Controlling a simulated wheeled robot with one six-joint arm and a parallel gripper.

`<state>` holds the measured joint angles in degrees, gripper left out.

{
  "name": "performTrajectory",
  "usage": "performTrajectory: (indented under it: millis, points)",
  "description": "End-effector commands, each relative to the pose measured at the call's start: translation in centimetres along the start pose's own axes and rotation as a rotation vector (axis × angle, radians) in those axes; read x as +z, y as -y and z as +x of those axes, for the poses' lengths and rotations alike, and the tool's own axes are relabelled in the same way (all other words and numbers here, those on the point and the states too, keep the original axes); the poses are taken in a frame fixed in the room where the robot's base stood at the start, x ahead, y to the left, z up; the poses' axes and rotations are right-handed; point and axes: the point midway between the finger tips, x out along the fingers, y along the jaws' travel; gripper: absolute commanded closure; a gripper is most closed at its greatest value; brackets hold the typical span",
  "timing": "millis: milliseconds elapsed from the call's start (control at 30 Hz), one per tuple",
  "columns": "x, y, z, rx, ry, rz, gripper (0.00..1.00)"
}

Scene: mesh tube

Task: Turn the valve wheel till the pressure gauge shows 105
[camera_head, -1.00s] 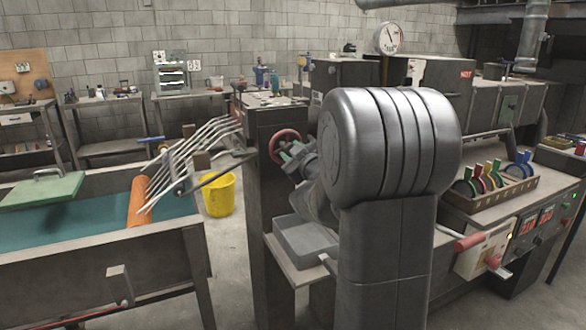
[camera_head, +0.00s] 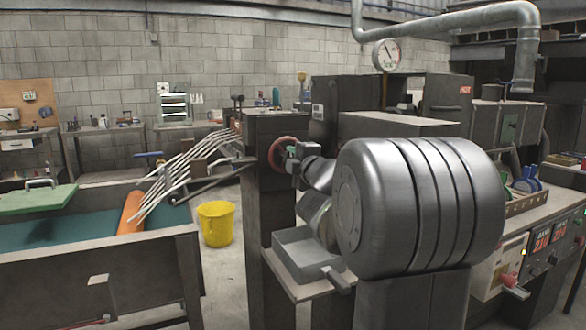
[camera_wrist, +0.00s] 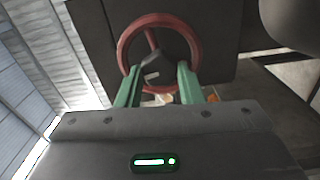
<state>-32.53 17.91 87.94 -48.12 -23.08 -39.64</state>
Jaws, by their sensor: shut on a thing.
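The red valve wheel (camera_head: 274,152) is on the side of a dark metal cabinet, left of my arm. In the wrist view, its round rim (camera_wrist: 124,42) and a spoke show ahead of my gripper (camera_wrist: 159,68). The two green fingers reach the wheel's lower part and are shut on it, with a gap between them; the exact contact is hard to see. In the head view, my gripper (camera_head: 293,160) is small and partly hidden by my arm. The white pressure gauge (camera_head: 386,55) is on the pipe above; its needle points up and left, its numbers too small to read.
A grey tray (camera_head: 292,255) sits below the wheel, close under my arm. A yellow bucket (camera_head: 215,224) stands on the floor to the left. A teal-bedded trough (camera_head: 60,237) with slanted metal rods is farther left. A control panel (camera_head: 545,235) is at the right.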

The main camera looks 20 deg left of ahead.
Motion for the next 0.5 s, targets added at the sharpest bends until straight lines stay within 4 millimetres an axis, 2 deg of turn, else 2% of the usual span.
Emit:
performTrajectory:
  millis: [200, 500]
  points:
    - [0.03, 0.24, -0.01, -0.001, 0.000, -0.107, 0.89]
    - [-0.01, 0.11, 0.00, -0.001, 0.000, -0.165, 0.89]
